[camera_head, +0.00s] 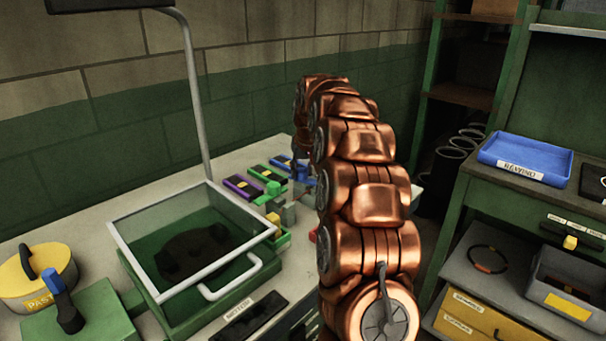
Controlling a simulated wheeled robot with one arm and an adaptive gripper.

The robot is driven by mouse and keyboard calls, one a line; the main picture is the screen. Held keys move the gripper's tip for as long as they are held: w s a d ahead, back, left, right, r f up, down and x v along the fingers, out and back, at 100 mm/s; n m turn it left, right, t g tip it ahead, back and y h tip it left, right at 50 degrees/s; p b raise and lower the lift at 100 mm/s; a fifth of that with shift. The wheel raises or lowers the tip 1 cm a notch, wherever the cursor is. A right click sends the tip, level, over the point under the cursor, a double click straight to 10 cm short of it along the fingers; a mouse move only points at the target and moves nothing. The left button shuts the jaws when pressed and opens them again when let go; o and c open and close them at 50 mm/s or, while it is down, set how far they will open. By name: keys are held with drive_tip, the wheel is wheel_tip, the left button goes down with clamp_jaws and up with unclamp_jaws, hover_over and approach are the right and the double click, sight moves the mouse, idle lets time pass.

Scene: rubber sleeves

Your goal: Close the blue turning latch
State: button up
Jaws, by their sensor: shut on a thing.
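My copper arm reaches away over the bench and bends down at its far end. My gripper is hidden behind the arm's links, so its fingers and what lies between them do not show. A small blue part (299,169) shows just left of the arm, below its far end. It may be the blue turning latch, but it is too small and too covered to tell its position. A second blue handle (53,281) on a black lever stands up from a green box (95,312) at the lower left.
Flat blue, purple and green blocks (243,186) lie on the bench left of the arm. A green bin with a pale frame (118,236) and a yellow pot (38,285) stand nearer. A blue tray (497,150) sits on the right cabinet.

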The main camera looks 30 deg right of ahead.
drive_tip(key=shift+a+m+g+h+b, duration=0.1)
drive_tip(key=shift+m+g+h+b, duration=0.35)
drive_tip(key=shift+m, duration=0.95)
drive_tip(key=o, duration=1.1)
drive_tip(key=v, duration=1.2)
drive_tip(key=shift+s, duration=0.1)
